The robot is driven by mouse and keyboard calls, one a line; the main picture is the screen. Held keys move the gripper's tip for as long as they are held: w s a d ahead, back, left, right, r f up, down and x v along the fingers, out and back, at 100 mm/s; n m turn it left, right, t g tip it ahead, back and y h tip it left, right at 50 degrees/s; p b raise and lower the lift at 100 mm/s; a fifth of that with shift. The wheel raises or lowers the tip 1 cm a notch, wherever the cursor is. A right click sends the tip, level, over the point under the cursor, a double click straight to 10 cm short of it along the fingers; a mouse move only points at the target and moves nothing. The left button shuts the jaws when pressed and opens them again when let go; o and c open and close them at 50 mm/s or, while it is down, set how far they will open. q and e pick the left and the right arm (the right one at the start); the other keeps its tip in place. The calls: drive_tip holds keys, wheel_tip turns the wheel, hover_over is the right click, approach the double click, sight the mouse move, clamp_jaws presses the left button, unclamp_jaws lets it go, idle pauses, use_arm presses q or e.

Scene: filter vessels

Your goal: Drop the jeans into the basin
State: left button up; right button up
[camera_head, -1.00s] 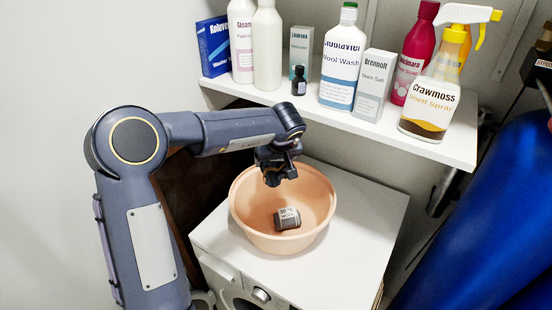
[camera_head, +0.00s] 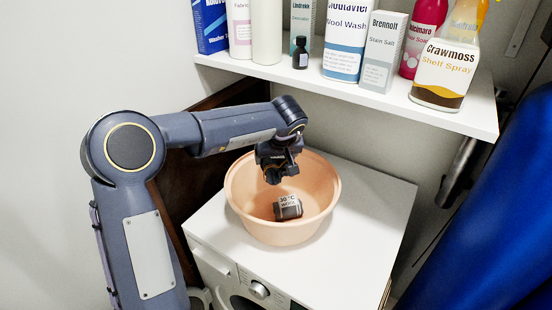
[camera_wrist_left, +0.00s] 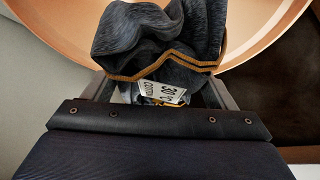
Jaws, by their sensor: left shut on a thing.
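The jeans (camera_wrist_left: 150,45) are dark blue-grey crumpled cloth with orange-brown stitching and a white care tag. In the left wrist view they sit between the jaws of my left gripper (camera_wrist_left: 160,95), which is shut on them. In the head view my left gripper (camera_head: 282,174) hangs over the back half of the peach basin (camera_head: 240,212); the jeans are hard to tell from the dark gripper there. The basin's wall also shows behind the jeans in the left wrist view (camera_wrist_left: 262,25). My right gripper is not in view.
A dark item with a white "30 °C" tag (camera_head: 288,207) lies in the basin. The basin stands on a white washing machine (camera_head: 375,205). Above and behind is a white shelf (camera_head: 390,100) of bottles and boxes. A large blue object (camera_head: 490,210) is at right.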

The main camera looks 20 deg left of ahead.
use_arm(q)
drive_tip(key=shift+r, duration=0.1)
drive_tip(key=o, duration=1.1)
drive_tip(key=shift+c, duration=0.2)
drive_tip(key=shift+o, duration=1.2)
drive_tip(key=v, duration=0.7)
drive_tip(key=shift+s+d+r, duration=0.15)
drive_tip(key=shift+s+r, duration=0.05)
drive_tip(key=shift+r, duration=0.1)
